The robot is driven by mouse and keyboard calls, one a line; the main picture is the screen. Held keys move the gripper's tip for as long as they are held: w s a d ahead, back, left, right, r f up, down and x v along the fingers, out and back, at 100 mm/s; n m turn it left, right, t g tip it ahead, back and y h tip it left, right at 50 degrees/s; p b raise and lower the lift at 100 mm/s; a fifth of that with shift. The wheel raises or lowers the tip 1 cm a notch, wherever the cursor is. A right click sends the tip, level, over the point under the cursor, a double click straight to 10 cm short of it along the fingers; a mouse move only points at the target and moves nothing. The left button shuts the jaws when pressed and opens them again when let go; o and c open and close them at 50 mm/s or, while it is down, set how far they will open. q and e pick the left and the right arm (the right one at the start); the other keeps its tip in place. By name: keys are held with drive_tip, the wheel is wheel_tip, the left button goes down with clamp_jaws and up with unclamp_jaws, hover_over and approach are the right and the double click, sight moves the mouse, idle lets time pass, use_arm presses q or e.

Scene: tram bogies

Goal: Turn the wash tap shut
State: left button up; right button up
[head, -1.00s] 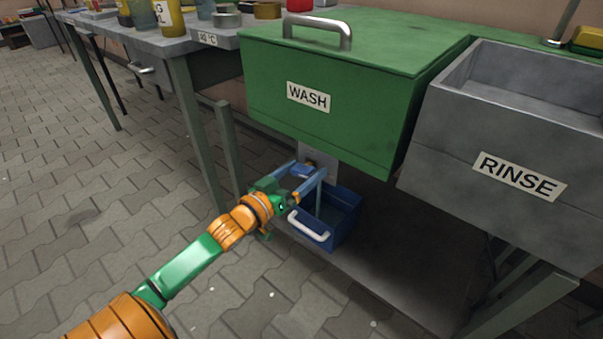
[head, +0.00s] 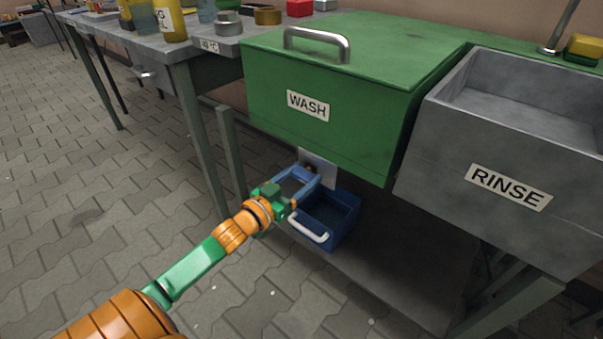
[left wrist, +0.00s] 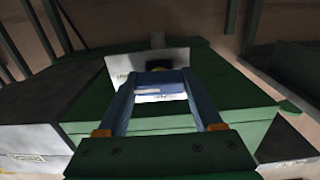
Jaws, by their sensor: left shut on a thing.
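The wash tap sits on a pale plate (head: 321,170) under the green tank marked WASH (head: 337,128). In the head view its handle is mostly hidden by my left gripper (head: 306,178), which reaches up to the plate from the front left. In the left wrist view the blue tap handle (left wrist: 160,78) lies across between the ends of the two blue fingers, in front of the plate (left wrist: 180,58). My left gripper (left wrist: 160,90) is shut on this handle. The handle's exact angle is hard to tell. My right gripper is not in view.
A blue bin (head: 336,215) with a white handle stands below the tap, close to my left gripper. The grey RINSE basin (head: 450,165) is at the right. A grey table (head: 150,48) with jars is at the left. Paved floor (head: 110,240) lies open in front.

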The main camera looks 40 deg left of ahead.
sight(299, 179)
use_arm(q)
drive_tip(key=o, duration=1.4)
drive_tip(key=shift+c, duration=0.2)
drive_tip(key=shift+s, duration=0.35)
drive_tip(key=s, duration=0.1)
drive_tip(key=s+p, duration=0.1)
drive_tip(key=s, duration=0.1)
drive_tip(key=s+p, duration=0.1)
drive_tip(key=s, duration=0.1)
drive_tip(key=shift+s+a, duration=0.2)
drive_tip(key=shift+a, duration=0.05)
drive_tip(key=shift+s, duration=0.5)
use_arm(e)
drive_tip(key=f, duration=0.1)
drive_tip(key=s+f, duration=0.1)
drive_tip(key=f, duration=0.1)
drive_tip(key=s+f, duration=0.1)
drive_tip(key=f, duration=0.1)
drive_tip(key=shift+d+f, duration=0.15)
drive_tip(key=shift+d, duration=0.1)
